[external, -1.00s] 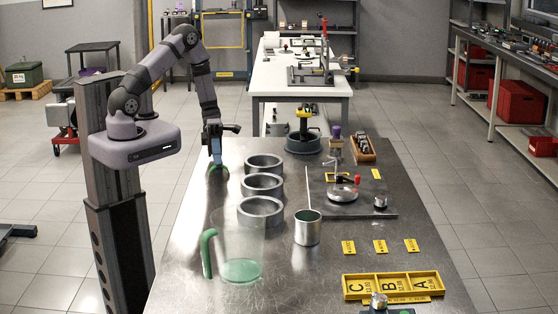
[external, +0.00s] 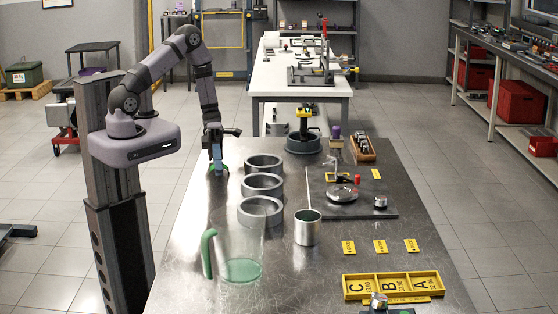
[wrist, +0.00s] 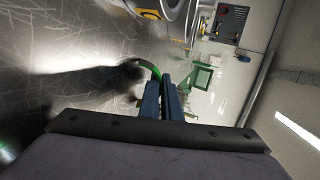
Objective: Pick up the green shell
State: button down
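The green shell (external: 225,168) is a thin curved piece at the far left edge of the metal bench, left of the rings. My gripper (external: 218,170) points down at it, with its blue fingers hiding part of it. In the wrist view, the green shell (wrist: 150,68) shows as a curved edge running in between the fingertips. There my gripper (wrist: 163,82) has its two fingers close together, shut on the shell's edge. The shell's lower part is hard to make out in the dark shadow.
Several grey metal rings (external: 263,186) stand just right of my gripper. A clear pitcher (external: 240,240) with a green handle and a metal cup (external: 307,228) stand nearer the front. Bare bench lies between the gripper and the pitcher.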

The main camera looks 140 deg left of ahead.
jog(key=shift+r, duration=0.15)
jog(key=shift+r+b, duration=0.3)
jog(key=shift+r, duration=4.55)
